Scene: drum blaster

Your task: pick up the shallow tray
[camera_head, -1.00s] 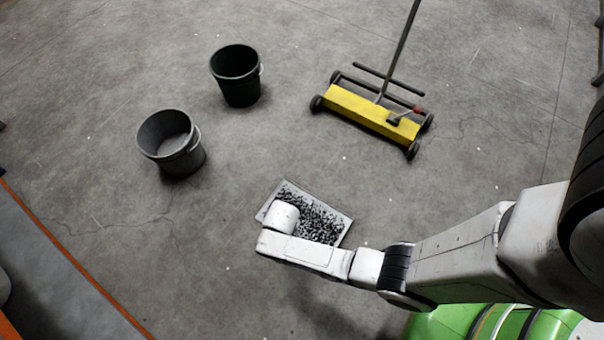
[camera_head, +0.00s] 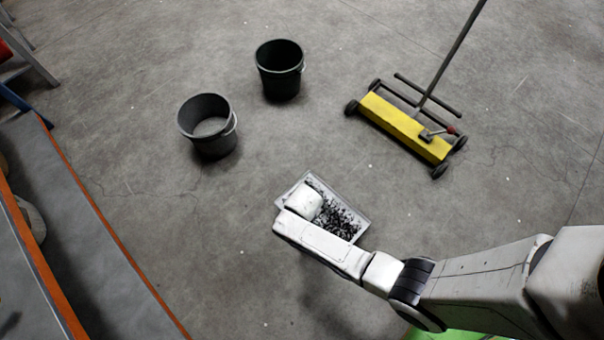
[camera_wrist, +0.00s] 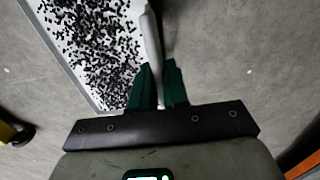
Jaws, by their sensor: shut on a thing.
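The shallow tray (camera_head: 365,214) is pale and holds many small dark bits. In the head view it shows partly behind my arm's end link, which hides its near left part. In the wrist view the tray (camera_wrist: 107,100) fills the upper left, and its raised rim (camera_wrist: 150,45) runs between my two green fingers. My gripper (camera_wrist: 160,75) is shut on that rim. The fingers are hidden in the head view. I cannot tell how far the tray is above the floor.
A grey bucket (camera_head: 228,140) with pale contents and a dark green bucket (camera_head: 279,84) stand beyond the tray. A yellow wheeled sweeper (camera_head: 405,128) with a long handle is at the upper right. An orange-edged platform (camera_head: 75,215) lies along the left. Concrete floor around the tray is clear.

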